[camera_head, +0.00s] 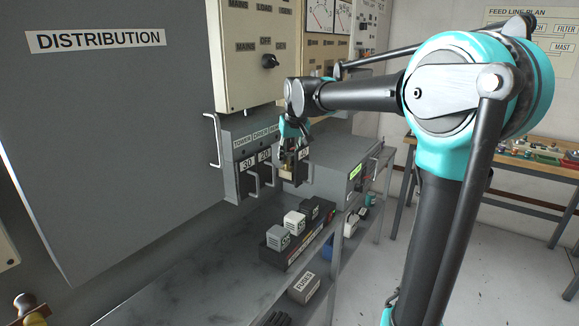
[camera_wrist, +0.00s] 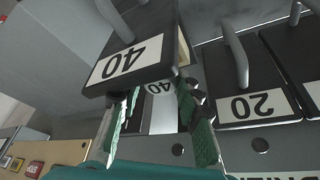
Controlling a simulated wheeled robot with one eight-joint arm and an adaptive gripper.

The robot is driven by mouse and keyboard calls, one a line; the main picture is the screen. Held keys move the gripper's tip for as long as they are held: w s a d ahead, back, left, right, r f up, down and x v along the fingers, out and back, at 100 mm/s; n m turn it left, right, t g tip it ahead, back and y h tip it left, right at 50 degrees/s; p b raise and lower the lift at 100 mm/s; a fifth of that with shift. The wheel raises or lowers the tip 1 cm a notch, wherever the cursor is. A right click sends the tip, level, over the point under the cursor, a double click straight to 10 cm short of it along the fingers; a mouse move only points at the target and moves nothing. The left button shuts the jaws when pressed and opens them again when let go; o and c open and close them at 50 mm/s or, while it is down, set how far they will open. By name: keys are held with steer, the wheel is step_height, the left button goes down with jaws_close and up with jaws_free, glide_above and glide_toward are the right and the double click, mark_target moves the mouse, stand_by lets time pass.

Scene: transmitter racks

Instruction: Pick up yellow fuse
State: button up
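My gripper (camera_head: 290,142) is at the fuse holders, at the carrier marked 40 (camera_head: 297,168), which stands out from the row. In the wrist view this carrier (camera_wrist: 130,60) is large and close, with its handle toward the top. My gripper's two green-padded fingers (camera_wrist: 157,115) are apart. A pale strip and a second 40 label show between them, and I see nothing clearly gripped. A small yellowish edge (camera_wrist: 184,52) shows beside the carrier; I cannot tell whether it is the yellow fuse. Most of the carrier's inside is hidden.
Carriers marked 30 (camera_head: 247,165) and 20 (camera_head: 265,158) sit left of the 40. The grey distribution cabinet (camera_head: 120,120) fills the left. On the shelf below are white and black blocks (camera_head: 295,222) and a box marked FUSES (camera_head: 304,284). A grey unit (camera_head: 340,150) stands close at right.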

jaws_close()
steer(key=shift+r, duration=0.1)
